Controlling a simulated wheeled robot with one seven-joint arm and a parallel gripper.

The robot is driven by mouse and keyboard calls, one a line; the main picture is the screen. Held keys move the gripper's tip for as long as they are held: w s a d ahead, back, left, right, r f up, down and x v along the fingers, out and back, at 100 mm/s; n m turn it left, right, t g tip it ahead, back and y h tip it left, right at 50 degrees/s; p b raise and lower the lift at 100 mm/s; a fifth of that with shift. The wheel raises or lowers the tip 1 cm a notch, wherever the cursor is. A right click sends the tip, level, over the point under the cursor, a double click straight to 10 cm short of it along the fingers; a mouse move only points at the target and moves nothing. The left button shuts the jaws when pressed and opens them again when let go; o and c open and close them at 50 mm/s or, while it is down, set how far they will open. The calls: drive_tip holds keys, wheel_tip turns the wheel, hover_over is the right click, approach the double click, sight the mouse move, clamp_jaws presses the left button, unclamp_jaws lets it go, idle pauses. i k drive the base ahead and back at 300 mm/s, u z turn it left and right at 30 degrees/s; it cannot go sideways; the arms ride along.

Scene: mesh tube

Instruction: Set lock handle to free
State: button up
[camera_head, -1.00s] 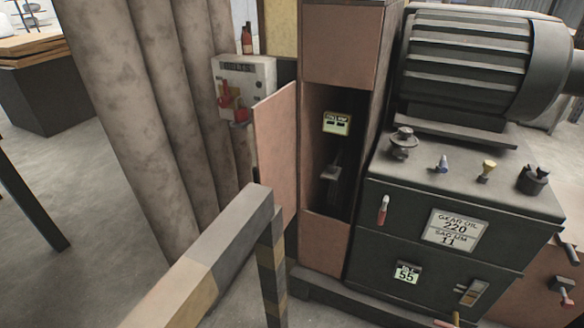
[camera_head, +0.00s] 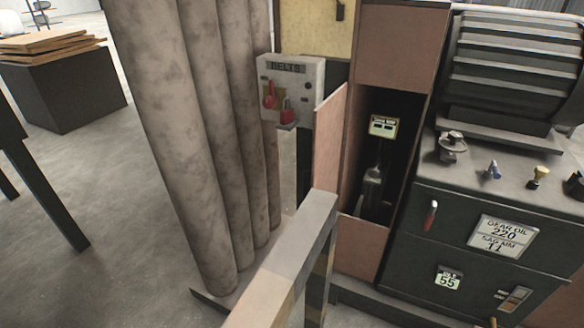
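No handle has a readable "lock" or "free" marking, so I cannot tell which is the lock handle. A dark lever (camera_head: 376,183) stands inside the open brown cabinet (camera_head: 404,48), below a small pale label (camera_head: 383,126) whose text is too small to read. A red handle (camera_head: 269,95) and a red padlock-like part (camera_head: 287,111) are on the pale box marked BELTS (camera_head: 305,72). A handle with a red grip (camera_head: 430,216) is on the dark machine's front (camera_head: 450,240). My gripper is not in view.
A worn yellow-grey rail (camera_head: 285,262) crosses in front of the cabinet. The cabinet door (camera_head: 328,140) stands open at its left. Tall grey rolls (camera_head: 165,130) stand left of the BELTS box. Open floor (camera_head: 110,250) lies at left. A ribbed motor (camera_head: 510,70) sits on the machine.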

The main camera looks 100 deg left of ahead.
sight(428, 223)
drive_tip(key=k, duration=0.65)
drive_tip(key=u, duration=2.55)
drive_tip(key=k, duration=0.5)
drive_tip(key=z, duration=0.6)
drive_tip(key=i, duration=0.85)
drive_tip(key=u, duration=0.05)
